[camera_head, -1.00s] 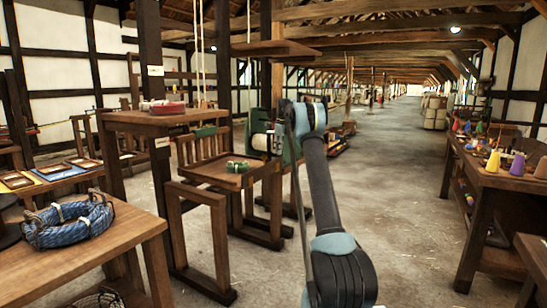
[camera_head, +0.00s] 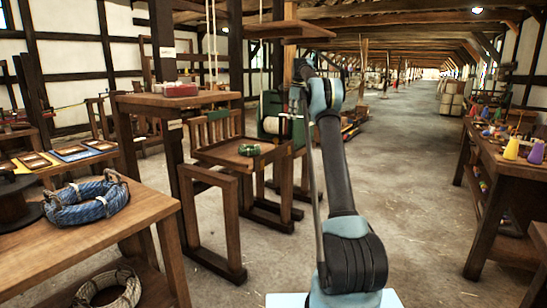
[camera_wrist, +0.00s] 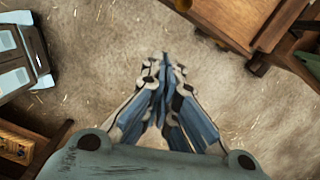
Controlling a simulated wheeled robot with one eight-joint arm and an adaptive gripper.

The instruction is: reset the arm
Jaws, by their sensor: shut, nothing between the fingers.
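My gripper (camera_wrist: 162,70) is in the wrist view, with its two blue-grey fingers brought together and nothing between them. It points down over bare, straw-strewn floor. In the head view my arm rises in front of me, bent at a light-blue joint near the top; the gripper's fingers cannot be made out there.
A wooden bench with a blue rope coil (camera_head: 86,203) stands at the left. A table with coloured cones (camera_head: 511,148) runs along the right. The aisle floor (camera_head: 410,170) is clear.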

